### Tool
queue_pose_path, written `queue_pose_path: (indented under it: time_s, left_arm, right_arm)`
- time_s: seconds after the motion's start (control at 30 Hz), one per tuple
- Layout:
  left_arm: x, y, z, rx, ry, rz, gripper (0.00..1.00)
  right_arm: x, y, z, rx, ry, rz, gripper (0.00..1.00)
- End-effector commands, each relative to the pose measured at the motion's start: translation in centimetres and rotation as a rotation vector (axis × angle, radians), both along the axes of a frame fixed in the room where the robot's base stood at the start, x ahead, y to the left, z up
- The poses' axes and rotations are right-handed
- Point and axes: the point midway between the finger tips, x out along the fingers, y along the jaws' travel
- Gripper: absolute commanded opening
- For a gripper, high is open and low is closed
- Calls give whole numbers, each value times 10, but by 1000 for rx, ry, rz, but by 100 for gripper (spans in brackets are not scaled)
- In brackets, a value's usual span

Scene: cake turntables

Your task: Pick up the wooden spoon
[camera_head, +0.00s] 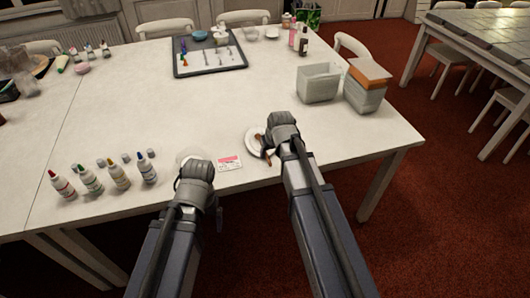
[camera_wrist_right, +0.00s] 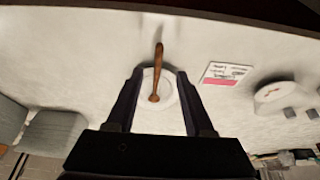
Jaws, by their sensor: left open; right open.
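The wooden spoon (camera_head: 264,148) is brown and lies on a small white plate (camera_head: 251,135) near the table's front edge. In the right wrist view the spoon (camera_wrist_right: 157,70) lies lengthwise between the two fingers of my open right gripper (camera_wrist_right: 158,78), with the plate (camera_wrist_right: 169,117) beneath. In the head view my right gripper (camera_head: 281,128) is above the plate and partly covers it and the spoon. The fingers do not visibly touch the spoon. My left gripper (camera_head: 194,177) is open, at the table's front edge, left of the spoon.
A red and white card (camera_head: 229,162) lies between the grippers. A second round white item (camera_head: 190,154) is partly behind my left gripper. Several bottles (camera_head: 117,174) stand at left. Grey and orange-topped boxes (camera_head: 318,83) stand at right. A dark tray (camera_head: 209,71) is farther back; mid-table is clear.

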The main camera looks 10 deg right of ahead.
Motion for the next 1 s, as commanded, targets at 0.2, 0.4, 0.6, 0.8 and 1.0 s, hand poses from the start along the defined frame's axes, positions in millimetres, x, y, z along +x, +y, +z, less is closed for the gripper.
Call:
queue_pose_path:
  time_s: [0.2, 0.4, 0.6, 0.8, 1.0]
  left_arm:
    - [0, 0, -14, 0, 0, 0, 89]
    - [0, 0, -20, 0, 0, 0, 89]
    - [0, 0, -41, 0, 0, 0, 89]
    - [0, 0, -60, 0, 0, 0, 89]
    - [0, 0, -59, 0, 0, 0, 89]
  right_arm:
    - [6, 0, -14, 0, 0, 0, 53]
    - [9, 0, -20, 0, 0, 0, 53]
    - [22, -2, -42, 0, 0, 0, 53]
    - [31, -2, -60, 0, 0, 0, 53]
    - [31, -2, -59, 0, 0, 0, 53]
